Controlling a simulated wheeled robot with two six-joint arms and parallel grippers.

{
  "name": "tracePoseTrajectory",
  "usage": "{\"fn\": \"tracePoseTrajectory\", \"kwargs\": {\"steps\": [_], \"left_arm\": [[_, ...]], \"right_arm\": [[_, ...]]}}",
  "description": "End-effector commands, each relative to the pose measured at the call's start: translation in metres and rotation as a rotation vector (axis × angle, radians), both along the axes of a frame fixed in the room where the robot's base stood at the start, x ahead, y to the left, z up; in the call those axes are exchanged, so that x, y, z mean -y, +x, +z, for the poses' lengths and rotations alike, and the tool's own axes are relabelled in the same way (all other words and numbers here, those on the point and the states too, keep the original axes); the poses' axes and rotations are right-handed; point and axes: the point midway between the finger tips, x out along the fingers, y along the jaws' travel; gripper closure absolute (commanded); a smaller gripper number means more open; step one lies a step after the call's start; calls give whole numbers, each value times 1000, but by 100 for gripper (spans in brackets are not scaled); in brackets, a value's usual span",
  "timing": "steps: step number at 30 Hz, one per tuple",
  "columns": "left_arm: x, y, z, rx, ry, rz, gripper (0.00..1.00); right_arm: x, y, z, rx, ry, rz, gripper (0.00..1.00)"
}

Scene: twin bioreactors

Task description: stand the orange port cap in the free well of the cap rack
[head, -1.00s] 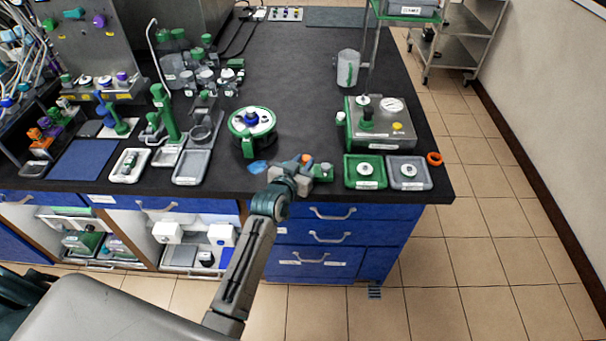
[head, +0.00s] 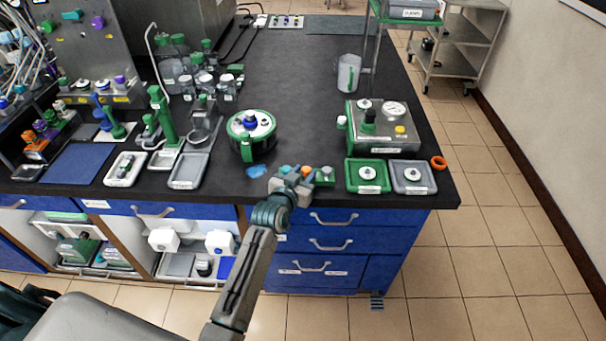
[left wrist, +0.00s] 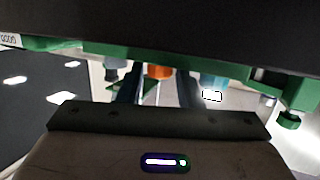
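The orange port cap (head: 306,170) is at the front edge of the black bench. In the left wrist view the orange cap (left wrist: 158,72) sits between the two fingers of my left gripper (left wrist: 160,88), which appear closed on its sides. In the head view my left gripper (head: 297,178) reaches in from the front and covers most of the cap rack. The rack's green end (head: 325,177) shows just right of the cap. A teal-blue cap (head: 285,169) shows left of it, and in the left wrist view (left wrist: 212,80). The well under the orange cap is hidden. My right gripper is out of view.
A blue patch (head: 257,171) lies left of the gripper. A round green-rimmed vessel (head: 251,125) stands behind it. A green tray (head: 352,187) and a grey tray (head: 429,187) are to the right, with an orange ring (head: 438,162) beyond. The bench middle is clear.

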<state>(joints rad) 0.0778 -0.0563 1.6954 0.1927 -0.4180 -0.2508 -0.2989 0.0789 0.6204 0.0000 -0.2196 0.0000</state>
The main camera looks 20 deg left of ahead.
Motion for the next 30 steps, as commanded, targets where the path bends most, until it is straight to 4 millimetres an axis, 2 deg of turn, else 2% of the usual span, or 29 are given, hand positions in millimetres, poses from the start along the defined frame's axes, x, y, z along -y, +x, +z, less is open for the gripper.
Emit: {"fn": "tracePoseTrajectory", "kwargs": {"steps": [11,17,24,30], "left_arm": [[0,-3,4,0,0,0,68],[-3,-34,8,0,0,0,68],[-8,-83,18,1,0,0,68],[-10,-110,25,0,0,-1,68]], "right_arm": [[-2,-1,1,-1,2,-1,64],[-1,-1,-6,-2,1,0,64],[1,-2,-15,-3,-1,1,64],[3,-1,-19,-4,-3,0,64]]}}
